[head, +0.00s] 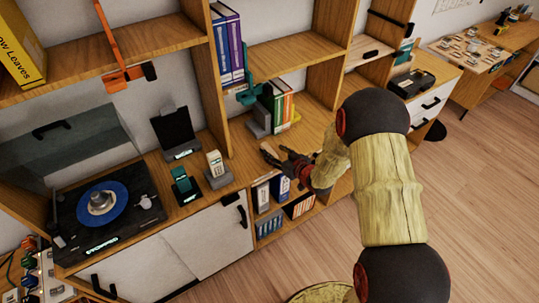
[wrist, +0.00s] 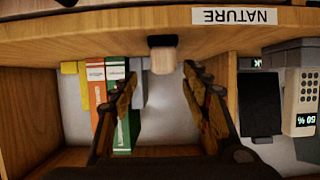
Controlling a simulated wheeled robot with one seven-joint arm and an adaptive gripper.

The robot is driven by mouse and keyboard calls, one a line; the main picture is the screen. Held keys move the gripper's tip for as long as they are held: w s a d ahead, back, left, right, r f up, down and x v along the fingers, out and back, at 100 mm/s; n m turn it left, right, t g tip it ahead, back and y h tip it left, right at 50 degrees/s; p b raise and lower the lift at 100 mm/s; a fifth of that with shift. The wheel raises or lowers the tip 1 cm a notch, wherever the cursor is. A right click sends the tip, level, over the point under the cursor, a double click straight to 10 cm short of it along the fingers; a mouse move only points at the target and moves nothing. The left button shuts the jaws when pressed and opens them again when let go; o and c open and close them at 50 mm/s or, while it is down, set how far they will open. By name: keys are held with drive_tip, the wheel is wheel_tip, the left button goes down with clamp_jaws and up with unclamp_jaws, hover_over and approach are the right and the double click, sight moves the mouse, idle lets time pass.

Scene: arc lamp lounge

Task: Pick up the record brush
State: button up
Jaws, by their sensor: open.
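The record brush appears to be the small block with a pale wooden body and a dark strip (wrist: 163,59), at the shelf edge in the wrist view. It also seems to show as a pale piece (head: 268,148) just beyond the fingers in the head view. My gripper (wrist: 160,82) is open and empty, its two fingers spread to either side of the block's line, with the block slightly beyond the tips. In the head view, my gripper (head: 281,160) is low over the front of the middle shelf. No contact with the block is visible.
A grey bookend with green and orange books (head: 280,106) stands behind my gripper. A cordless phone (head: 216,165) and a dark stand (head: 184,184) are to the left. A turntable (head: 102,205) is further left. A "NATURE" label (wrist: 234,16) marks the shelf edge.

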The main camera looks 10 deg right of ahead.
sight(271, 151)
drive_tip(key=x, duration=0.1)
drive_tip(key=b+x, duration=0.1)
drive_tip(key=x, duration=0.2)
drive_tip(key=shift+s+a+f, duration=0.15)
drive_tip(key=shift+a+f, duration=0.1)
drive_tip(key=shift+w+f, duration=0.1)
drive_tip(key=shift+w, duration=0.15)
drive_tip(key=shift+c, duration=0.9)
clamp_jaws()
